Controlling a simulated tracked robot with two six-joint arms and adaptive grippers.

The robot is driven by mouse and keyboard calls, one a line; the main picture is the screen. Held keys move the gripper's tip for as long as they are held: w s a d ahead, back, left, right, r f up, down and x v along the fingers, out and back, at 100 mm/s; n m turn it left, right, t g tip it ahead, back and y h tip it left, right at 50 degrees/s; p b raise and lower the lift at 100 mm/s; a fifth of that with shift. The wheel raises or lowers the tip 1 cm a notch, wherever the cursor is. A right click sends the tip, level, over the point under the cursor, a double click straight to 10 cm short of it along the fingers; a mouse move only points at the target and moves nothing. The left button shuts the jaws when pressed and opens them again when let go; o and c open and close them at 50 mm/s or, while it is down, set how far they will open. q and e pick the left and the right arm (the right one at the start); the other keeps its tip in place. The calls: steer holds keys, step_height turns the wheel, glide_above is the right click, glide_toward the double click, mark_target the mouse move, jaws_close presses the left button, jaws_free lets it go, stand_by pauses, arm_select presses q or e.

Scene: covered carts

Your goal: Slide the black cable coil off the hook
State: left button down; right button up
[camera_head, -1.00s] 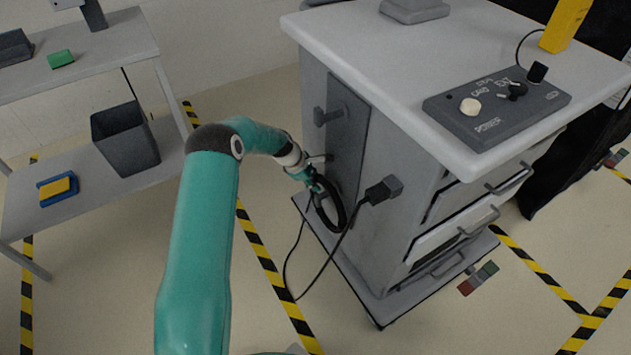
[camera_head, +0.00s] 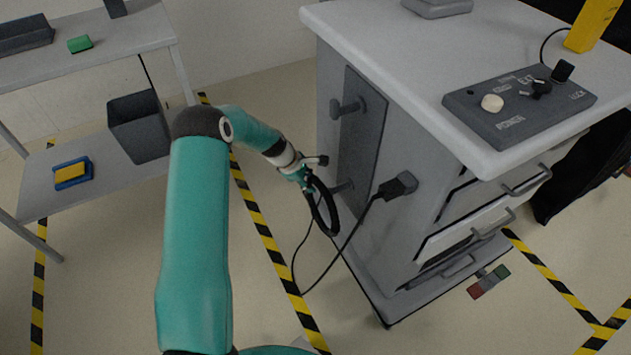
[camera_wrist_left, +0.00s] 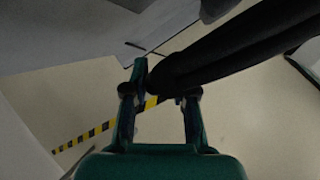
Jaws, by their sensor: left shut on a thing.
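The black cable coil (camera_head: 331,216) hangs from my left gripper (camera_head: 309,184), to the left of the cart's side. In the left wrist view the coil (camera_wrist_left: 235,48) is a thick black band running from between the fingers (camera_wrist_left: 162,88) to the upper right. The gripper is shut on it. A dark panel on the cart side carries an upper hook (camera_head: 348,107) with nothing on it and a lower hook (camera_head: 343,187) just right of the coil. A gap seems to show between coil and lower hook, but whether the tip is fully clear is hard to tell. My right gripper is out of view.
A plug (camera_head: 397,186) with a dangling black cable sticks out of the grey cart (camera_head: 440,75) close to the coil. A shelf table (camera_head: 100,185) with a dark bin (camera_head: 138,128) stands at the left. Floor between them is open, with striped tape.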

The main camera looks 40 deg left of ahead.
arm_select(q)
steer(key=shift+s+a+b, duration=0.2)
steer(key=shift+s+a, duration=0.05)
steer(key=shift+s, duration=0.35)
steer(key=shift+s+a+b, duration=0.2)
steer(key=shift+s+a, duration=0.05)
steer(key=shift+s, duration=0.4)
steer(key=shift+s+a+b, duration=0.2)
steer(key=shift+s+a, duration=0.05)
steer(key=shift+s, duration=0.35)
